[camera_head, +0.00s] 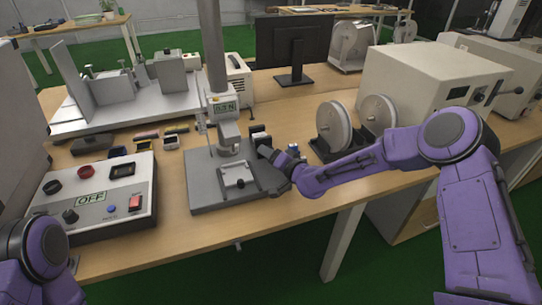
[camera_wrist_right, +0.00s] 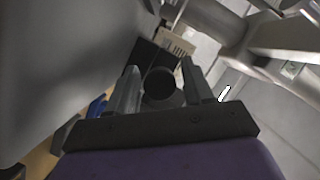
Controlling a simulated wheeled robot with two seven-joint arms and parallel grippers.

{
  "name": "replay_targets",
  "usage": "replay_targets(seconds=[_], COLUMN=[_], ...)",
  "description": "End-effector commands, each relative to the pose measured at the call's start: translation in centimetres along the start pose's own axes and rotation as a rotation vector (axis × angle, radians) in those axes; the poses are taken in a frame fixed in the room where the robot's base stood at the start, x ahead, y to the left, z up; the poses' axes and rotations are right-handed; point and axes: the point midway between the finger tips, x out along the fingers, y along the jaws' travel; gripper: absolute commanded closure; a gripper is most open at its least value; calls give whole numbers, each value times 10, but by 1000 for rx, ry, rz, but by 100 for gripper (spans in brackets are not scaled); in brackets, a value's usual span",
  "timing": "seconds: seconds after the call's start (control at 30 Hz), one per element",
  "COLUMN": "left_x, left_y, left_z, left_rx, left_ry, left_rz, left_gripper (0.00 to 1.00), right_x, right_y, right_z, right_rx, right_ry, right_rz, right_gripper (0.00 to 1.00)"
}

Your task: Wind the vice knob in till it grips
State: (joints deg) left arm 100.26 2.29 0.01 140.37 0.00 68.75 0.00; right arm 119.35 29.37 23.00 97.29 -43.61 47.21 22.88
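The vice (camera_head: 238,178) is a small grey block on the flat grey base plate of a test stand, below the stand's column and display head. My right gripper (camera_head: 268,156) is just to the right of the vice, low over the plate's right side. In the right wrist view a dark round knob (camera_wrist_right: 160,84) sits between the two fingers of the gripper (camera_wrist_right: 161,75). The fingers stand apart on either side of the knob, and a gap shows. The knob is hard to make out in the head view. Only part of my left arm shows, without its gripper.
A control box (camera_head: 100,196) with dials and a red switch stands left of the plate. Two grey wheels on a stand (camera_head: 333,127) are close behind my right arm. A monitor (camera_head: 293,45) and a beige machine (camera_head: 432,82) stand further back. The table's front edge is near.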

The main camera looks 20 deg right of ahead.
Motion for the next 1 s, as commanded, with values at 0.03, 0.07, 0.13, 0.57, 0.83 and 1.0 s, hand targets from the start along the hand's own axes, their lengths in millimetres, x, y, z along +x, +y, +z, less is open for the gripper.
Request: replay_targets(seconds=[0.03, 0.07, 0.13, 0.57, 0.83, 1.0], left_x=[0, 0, 0, 4, 4, 4], left_y=[0, 0, 0, 0, 0, 0], left_z=[0, 0, 0, 1, 2, 2], left_rx=[0, 0, 0, 0, 0, 0], left_ry=[0, 0, 0, 0, 0, 0], left_rz=[0, 0, 0, 0, 0, 0], left_gripper=[22, 22, 22, 22, 22, 22], right_x=[0, 0, 0, -50, -99, -106], right_y=[0, 0, 0, 0, 0, 0], right_z=[0, 0, 0, -1, -1, 0], right_rx=[0, 0, 0, 3, 1, 1], right_ry=[0, 0, 1, 3, 2, 1], right_rz=[0, 0, 0, 0, 0, 0], right_gripper=[41, 41, 41, 41, 41, 41])
